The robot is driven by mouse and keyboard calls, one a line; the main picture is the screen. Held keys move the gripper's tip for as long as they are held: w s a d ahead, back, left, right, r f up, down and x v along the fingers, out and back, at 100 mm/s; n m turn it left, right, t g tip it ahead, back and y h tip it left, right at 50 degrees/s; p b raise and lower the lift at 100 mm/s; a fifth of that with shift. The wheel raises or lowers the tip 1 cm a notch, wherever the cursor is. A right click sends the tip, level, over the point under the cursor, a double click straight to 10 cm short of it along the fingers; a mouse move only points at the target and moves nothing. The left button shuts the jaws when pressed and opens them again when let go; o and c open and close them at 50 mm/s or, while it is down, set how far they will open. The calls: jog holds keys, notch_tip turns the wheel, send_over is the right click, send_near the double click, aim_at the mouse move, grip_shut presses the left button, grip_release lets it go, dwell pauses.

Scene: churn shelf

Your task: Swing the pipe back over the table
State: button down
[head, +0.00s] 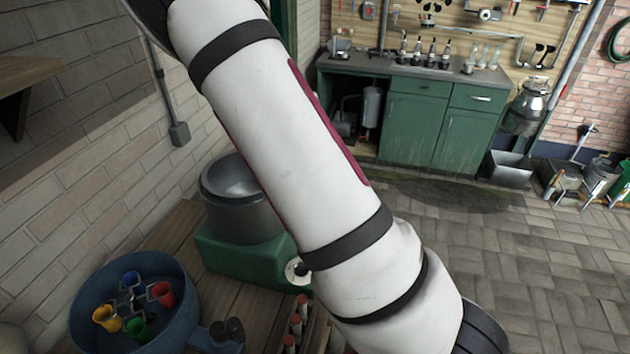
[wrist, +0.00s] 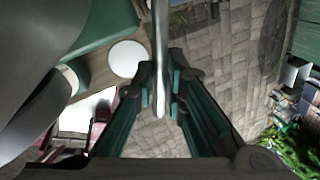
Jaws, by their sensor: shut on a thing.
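In the wrist view a thin grey metal pipe (wrist: 160,45) runs down from the top edge between my fingers, its rounded lower end showing near the middle. My gripper (wrist: 161,82) is shut on the pipe near that end, over paved floor. The far end of the pipe is out of view. In the head view the wooden table (head: 180,232) stands at the lower left. A grey metal bowl (head: 240,205) sits on a green base (head: 235,258) there. My arm crosses the head view and my gripper and the pipe do not show in it.
A blue tub (head: 85,325) with several coloured cups stands on the table's near left. Several red-topped bottles (head: 297,318) stand nearby. In the wrist view a white disc (wrist: 127,58) lies beside the green base. A green cabinet (head: 415,125) stands far back; the paved floor (head: 530,270) is open.

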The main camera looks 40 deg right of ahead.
jog(key=c, duration=1.6)
grip_release()
jog(key=shift+c, duration=0.2)
jog(key=v, duration=1.2)
jog(key=shift+c, duration=0.4)
